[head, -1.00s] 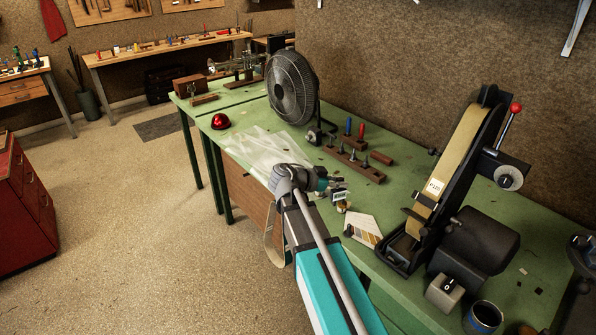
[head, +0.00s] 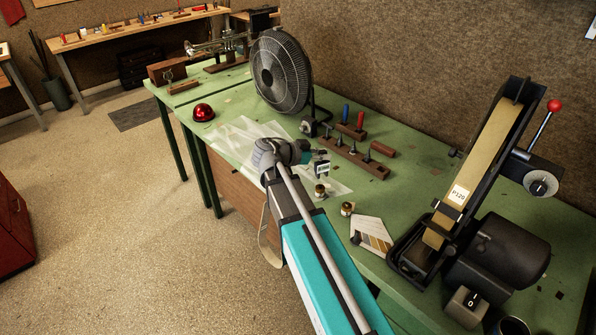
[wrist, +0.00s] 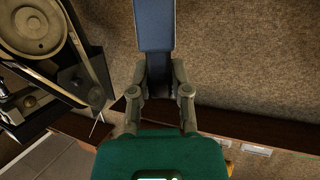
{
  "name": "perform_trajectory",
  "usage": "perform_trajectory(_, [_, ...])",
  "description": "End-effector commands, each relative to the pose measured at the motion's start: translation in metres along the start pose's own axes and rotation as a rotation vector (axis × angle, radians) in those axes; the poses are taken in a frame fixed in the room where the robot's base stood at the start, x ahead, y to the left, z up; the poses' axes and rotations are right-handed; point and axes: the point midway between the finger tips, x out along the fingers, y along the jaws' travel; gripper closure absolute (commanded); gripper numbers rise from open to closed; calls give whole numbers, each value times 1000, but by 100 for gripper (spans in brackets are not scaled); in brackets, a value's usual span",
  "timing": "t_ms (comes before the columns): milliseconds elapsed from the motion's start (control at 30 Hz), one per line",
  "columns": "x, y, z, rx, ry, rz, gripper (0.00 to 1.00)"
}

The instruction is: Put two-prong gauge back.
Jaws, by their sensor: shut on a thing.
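My gripper (wrist: 158,90) is shut on a flat blue-grey piece in the wrist view, which I take to be the two-prong gauge (wrist: 154,28). Its far end runs out of the picture and no prongs can be made out. In the head view my gripper (head: 305,153) is over the green bench, left of a dark wooden rack with several upright pegs (head: 355,158). A small white-and-dark item (head: 322,168) shows at my gripper's tip; I cannot tell whether it is part of the gauge.
A black fan (head: 281,72) stands behind my gripper and a belt sander (head: 470,190) stands at right. A red dome (head: 204,112) sits on the bench (head: 225,100) at left.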

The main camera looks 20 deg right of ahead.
Motion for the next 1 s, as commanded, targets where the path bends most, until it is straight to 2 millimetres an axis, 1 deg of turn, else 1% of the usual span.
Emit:
perform_trajectory(533, [0, 0, 0, 0, 0, -1, 100])
perform_trajectory(667, [-5, -4, 1, -5, 0, -16, 100])
perform_trajectory(767, [-14, -11, 4, -14, 0, -45, 100])
perform_trajectory(833, [-23, -19, 6, -23, 0, -77, 100])
perform_trajectory(1000, [-55, -42, 15, -55, -1, -176, 100])
